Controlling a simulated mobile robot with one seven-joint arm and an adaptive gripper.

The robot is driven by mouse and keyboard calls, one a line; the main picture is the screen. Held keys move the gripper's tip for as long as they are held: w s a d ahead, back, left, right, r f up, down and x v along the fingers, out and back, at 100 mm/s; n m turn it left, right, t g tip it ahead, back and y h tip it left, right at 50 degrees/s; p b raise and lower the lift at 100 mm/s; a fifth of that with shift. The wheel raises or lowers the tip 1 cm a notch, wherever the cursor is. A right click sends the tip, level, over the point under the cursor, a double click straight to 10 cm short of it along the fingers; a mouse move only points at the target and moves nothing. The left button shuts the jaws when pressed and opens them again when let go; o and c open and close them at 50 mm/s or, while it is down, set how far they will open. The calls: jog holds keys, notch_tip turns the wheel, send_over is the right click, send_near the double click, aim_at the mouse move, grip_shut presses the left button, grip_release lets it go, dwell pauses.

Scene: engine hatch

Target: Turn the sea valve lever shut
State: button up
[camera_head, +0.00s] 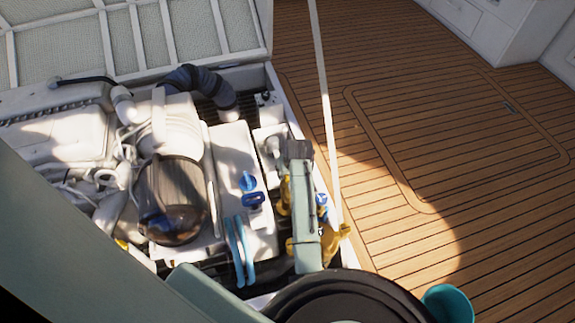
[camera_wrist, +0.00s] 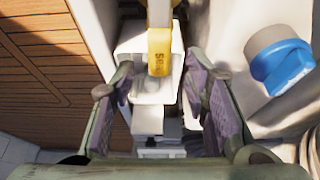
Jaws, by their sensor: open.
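The sea valve lever (camera_wrist: 159,52) is yellow with dark lettering and shows at the top middle of the wrist view. Its lower end lies in line with the gap between my fingers. My gripper (camera_wrist: 157,78) is open, with one purple-padded finger on each side of that gap. Neither finger visibly touches the lever, and its depth between them is hard to tell. In the head view my arm covers much of the valve area; yellow parts (camera_head: 285,193) show beside it, but I cannot tell which is the lever.
A blue cap (camera_wrist: 280,65) sits right of my gripper in the wrist view. The white engine (camera_head: 180,130) with hoses fills the hatch. A long pale rod (camera_head: 323,90) stands along the hatch edge. A teal bucket (camera_head: 447,303) is on the wooden deck (camera_head: 450,140), otherwise clear.

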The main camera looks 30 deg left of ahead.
jog(key=shift+b+x, duration=1.6)
jog(key=shift+x, duration=0.35)
jog(key=shift+c, duration=0.2)
grip_shut()
